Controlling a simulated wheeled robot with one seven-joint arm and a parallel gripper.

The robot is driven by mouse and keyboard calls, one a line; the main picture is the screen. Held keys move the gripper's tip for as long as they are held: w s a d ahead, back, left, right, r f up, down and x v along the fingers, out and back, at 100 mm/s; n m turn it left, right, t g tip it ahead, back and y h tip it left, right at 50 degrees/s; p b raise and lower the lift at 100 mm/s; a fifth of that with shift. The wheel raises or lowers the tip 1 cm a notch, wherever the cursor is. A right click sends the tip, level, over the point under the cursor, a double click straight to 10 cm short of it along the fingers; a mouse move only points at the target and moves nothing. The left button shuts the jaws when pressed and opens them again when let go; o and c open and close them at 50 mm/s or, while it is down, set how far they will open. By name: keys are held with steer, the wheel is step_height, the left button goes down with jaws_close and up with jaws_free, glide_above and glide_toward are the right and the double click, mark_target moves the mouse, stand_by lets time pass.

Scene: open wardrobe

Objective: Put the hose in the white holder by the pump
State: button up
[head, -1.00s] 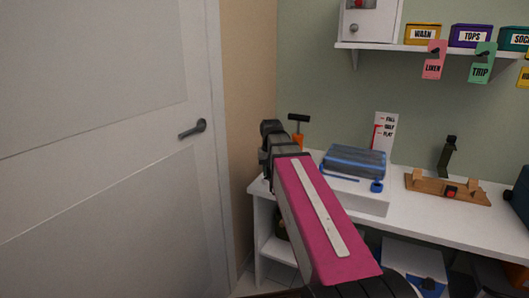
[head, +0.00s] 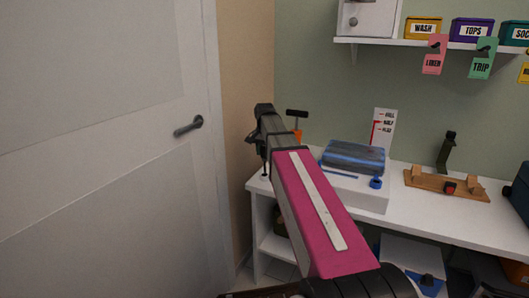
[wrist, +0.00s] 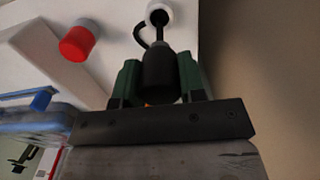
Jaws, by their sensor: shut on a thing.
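My gripper (wrist: 158,66) has its green fingers shut on the black end of the hose (wrist: 159,78). A thin black neck runs from this end to a round white holder (wrist: 151,10) at the top of the wrist view, and a black loop curves beside it. I cannot tell whether the tip is inside the holder or only over it. In the head view my gripper (head: 258,142) is above the left end of the white bench, with a thin dark part hanging below. The pump (head: 297,114) shows a black T-handle and a little orange body; my arm hides the rest.
A white bench (head: 425,218) carries a grey-blue block (head: 354,157) on a white box, a level sign (head: 383,128) and a wooden stand (head: 432,183). A red-capped knob (wrist: 76,44) shows in the wrist view. A door (head: 110,220) closes the left side.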

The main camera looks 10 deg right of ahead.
steer(key=shift+f, duration=2.85)
steer(key=shift+f, duration=1.5)
steer(key=o, duration=1.1)
steer(key=shift+r, duration=0.1)
step_height(320, 180, up, 11)
steer(key=shift+f, duration=0.15)
